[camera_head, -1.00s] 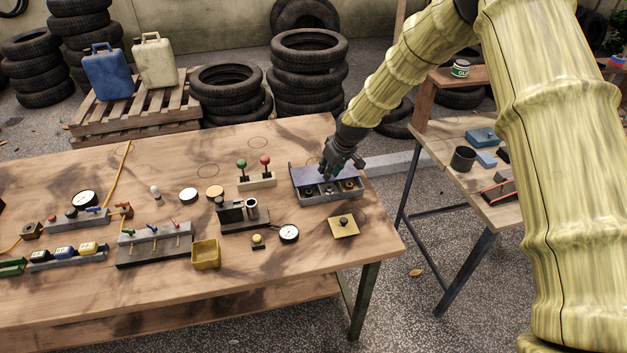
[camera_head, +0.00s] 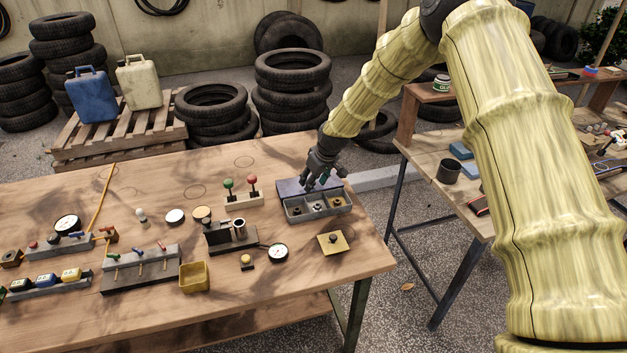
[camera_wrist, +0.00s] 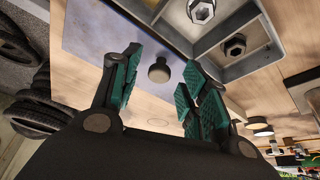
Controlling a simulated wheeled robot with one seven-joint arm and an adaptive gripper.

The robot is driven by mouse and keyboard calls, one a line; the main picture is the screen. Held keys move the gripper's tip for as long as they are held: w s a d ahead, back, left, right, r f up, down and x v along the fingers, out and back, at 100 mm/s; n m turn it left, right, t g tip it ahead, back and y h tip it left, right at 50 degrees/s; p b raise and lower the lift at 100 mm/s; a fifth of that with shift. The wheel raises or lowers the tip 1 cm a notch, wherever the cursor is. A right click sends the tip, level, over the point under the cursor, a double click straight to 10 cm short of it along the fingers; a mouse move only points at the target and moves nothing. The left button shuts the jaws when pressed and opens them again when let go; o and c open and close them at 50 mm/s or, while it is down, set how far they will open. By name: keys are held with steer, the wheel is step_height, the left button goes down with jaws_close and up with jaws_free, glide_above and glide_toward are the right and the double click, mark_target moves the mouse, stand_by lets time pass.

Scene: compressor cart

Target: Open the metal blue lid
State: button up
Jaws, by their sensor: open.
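The blue metal lid (camera_head: 290,187) is open, folded back behind its grey metal box (camera_head: 318,211), and looks nearly flat. The box's compartments show, with nuts or bolts in them. In the wrist view the lid (camera_wrist: 105,35) is a smooth blue-grey plate beside the box wall (camera_wrist: 245,68). A small round knob (camera_wrist: 159,70) shows between my fingers, apart from both. My gripper (camera_head: 316,186) is above the lid at the back of the box. Its green-padded fingers are apart and empty in the wrist view (camera_wrist: 158,82). Part of the lid is hidden behind my gripper.
A two-lever block (camera_head: 243,200) stands left of the box. A yellow plate with a knob (camera_head: 330,243) lies in front of it. A black gauge block (camera_head: 230,236) is to the front left. A second table (camera_head: 440,199) stands at right across a gap.

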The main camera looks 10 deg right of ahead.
steer(key=shift+r, duration=0.1)
steer(key=v, duration=1.1)
steer(key=shift+r, duration=0.4)
steer(key=shift+s+d, duration=0.1)
